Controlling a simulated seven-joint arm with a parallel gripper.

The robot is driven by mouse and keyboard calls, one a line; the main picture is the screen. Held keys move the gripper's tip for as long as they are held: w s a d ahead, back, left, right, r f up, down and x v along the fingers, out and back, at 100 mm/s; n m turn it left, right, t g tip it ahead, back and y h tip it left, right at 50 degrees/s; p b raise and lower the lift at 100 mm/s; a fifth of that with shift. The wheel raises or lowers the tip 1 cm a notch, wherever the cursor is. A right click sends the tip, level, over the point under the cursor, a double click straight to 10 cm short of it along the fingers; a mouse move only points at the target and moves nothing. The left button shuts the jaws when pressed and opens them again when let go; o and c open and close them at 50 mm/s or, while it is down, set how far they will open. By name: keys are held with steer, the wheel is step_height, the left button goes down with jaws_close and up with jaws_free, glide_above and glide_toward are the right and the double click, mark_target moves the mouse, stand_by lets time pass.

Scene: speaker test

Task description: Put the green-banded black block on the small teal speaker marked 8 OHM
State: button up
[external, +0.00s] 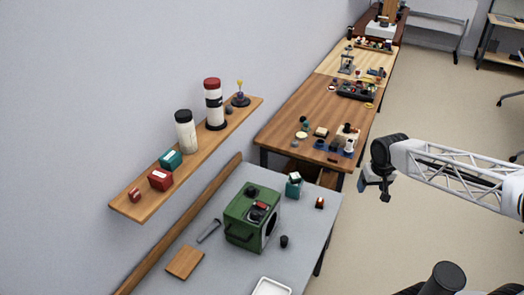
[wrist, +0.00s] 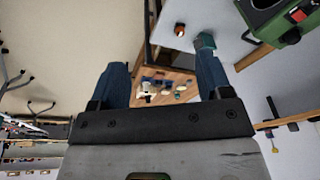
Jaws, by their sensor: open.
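My gripper (external: 374,191) is open and empty, in the air right of the grey table; its two blue-grey fingers also show in the wrist view (wrist: 162,68). A small teal box (external: 293,189) stands at the grey table's back edge with a small dark and pale piece (external: 295,177) on top. Another teal box (external: 171,160) with a pale label is on the wall shelf. I cannot read 8 OHM on either. The box on the table shows partly behind a finger in the wrist view (wrist: 206,41). I cannot make out a green-banded black block for certain.
A green machine (external: 240,215) stands mid-table, with a small black cylinder (external: 284,241) beside it. A small dark and orange block (external: 319,203) is near the right edge. A brown board (external: 184,262) and white tray (external: 262,291) lie in front. A wooden table (external: 285,130) stands behind.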

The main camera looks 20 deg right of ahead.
steer(key=s+f+n, duration=0.1)
steer(key=s+n, duration=0.1)
steer(key=s, duration=0.4)
steer(key=shift+d, duration=0.25)
